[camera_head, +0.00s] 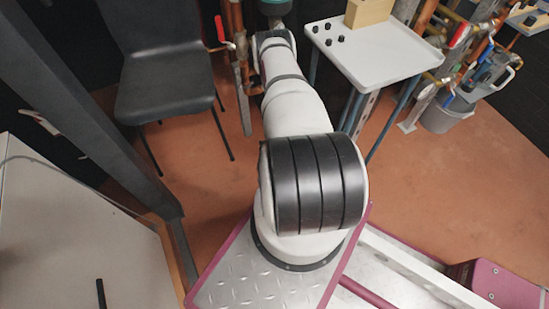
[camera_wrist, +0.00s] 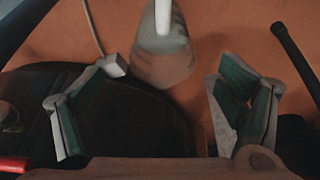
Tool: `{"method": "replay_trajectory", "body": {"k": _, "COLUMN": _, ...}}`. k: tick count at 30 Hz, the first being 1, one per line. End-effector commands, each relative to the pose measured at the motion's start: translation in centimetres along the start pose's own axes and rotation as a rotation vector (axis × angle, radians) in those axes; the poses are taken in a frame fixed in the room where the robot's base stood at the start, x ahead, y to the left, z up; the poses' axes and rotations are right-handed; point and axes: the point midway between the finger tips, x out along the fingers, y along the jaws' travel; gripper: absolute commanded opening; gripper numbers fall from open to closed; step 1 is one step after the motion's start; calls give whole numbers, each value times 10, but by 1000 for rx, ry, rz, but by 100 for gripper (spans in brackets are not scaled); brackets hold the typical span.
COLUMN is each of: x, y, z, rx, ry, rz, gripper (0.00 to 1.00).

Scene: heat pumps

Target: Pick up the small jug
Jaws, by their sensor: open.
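A greyish, see-through jug-like vessel with a handle (camera_head: 488,74) shows in the head view at the upper right, among pipes and above a grey bucket. I cannot tell for sure that it is the small jug. In the wrist view my gripper (camera_wrist: 163,98) is open, its two green-padded fingers wide apart with nothing between the pads. Beyond them, at the top centre, is a blurred grey rounded object (camera_wrist: 163,62) with a white upright part; I cannot tell what it is. In the head view my fingertips are out of frame at the top.
A white table (camera_head: 385,62) with several black knobs and a wooden block (camera_head: 368,12) stands right of my arm. A black chair (camera_head: 165,85) stands left. Copper pipes with red-handled valves (camera_head: 460,36) and the grey bucket (camera_head: 447,116) are at right. Orange floor lies between.

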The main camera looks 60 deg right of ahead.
Motion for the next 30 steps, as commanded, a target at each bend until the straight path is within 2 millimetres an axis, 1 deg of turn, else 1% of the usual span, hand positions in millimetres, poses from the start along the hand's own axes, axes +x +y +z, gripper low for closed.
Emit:
{"method": "replay_trajectory", "body": {"k": 1, "x": 10, "y": 0, "z": 1, "rx": 0, "ry": 2, "rz": 0, "gripper": 88}}
{"method": "replay_trajectory", "body": {"k": 9, "x": 39, "y": 0, "z": 1, "rx": 0, "ry": 1, "rz": 0, "gripper": 88}}
{"method": "replay_trajectory", "body": {"k": 13, "x": 46, "y": 0, "z": 1, "rx": 0, "ry": 0, "rz": 0, "gripper": 88}}
{"method": "replay_trajectory", "body": {"k": 20, "x": 51, "y": -1, "z": 0, "rx": 0, "ry": 0, "rz": 0, "gripper": 88}}
{"method": "replay_trajectory", "body": {"k": 23, "x": 59, "y": -1, "z": 2, "rx": 0, "ry": 0, "rz": 0, "gripper": 88}}
{"method": "replay_trajectory", "body": {"k": 30, "x": 88, "y": -3, "z": 4, "rx": 0, "ry": 1, "rz": 0, "gripper": 88}}
